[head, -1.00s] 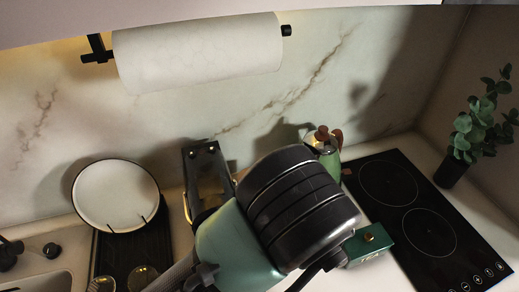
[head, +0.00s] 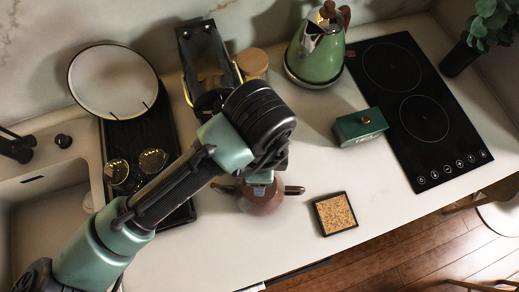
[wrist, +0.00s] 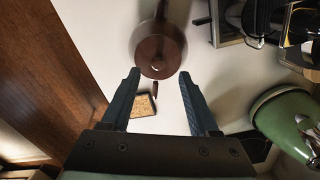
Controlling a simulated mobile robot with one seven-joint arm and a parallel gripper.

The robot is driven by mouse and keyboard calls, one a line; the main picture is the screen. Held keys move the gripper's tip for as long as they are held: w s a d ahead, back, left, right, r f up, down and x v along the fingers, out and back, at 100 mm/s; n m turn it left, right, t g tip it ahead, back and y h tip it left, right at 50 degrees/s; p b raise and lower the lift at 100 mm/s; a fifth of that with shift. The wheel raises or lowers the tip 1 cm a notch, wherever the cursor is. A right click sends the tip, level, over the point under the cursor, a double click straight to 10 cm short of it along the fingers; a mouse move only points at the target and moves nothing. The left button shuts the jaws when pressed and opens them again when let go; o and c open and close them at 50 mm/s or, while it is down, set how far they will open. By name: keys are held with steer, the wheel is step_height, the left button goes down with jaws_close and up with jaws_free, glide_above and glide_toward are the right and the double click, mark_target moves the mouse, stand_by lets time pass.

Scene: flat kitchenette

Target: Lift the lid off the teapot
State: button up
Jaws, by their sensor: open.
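A brown teapot (head: 262,198) stands on the white counter in the head view, partly hidden under my arm. Its handle and spout stick out to either side. In the wrist view the teapot (wrist: 158,40) is seen at top centre, with its round brown top facing the camera. The lid's edge is hard to make out against the body. My gripper (wrist: 159,74) is open and empty, its two dark fingers apart. The fingertips appear on either side of the teapot's lower edge in the wrist view. I cannot tell the remaining distance.
A cork coaster (head: 335,214) lies right of the teapot. A green box (head: 360,129) sits near the black hob (head: 420,110). A green kettle (head: 316,60), a jar (head: 253,64) and a black rack (head: 204,62) stand behind. Glasses and a plate are left, by the sink.

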steer(key=shift+s+f+p, duration=0.2)
steer(key=shift+f+p, duration=0.25)
steer(key=shift+f, duration=1.7)
jaws_close()
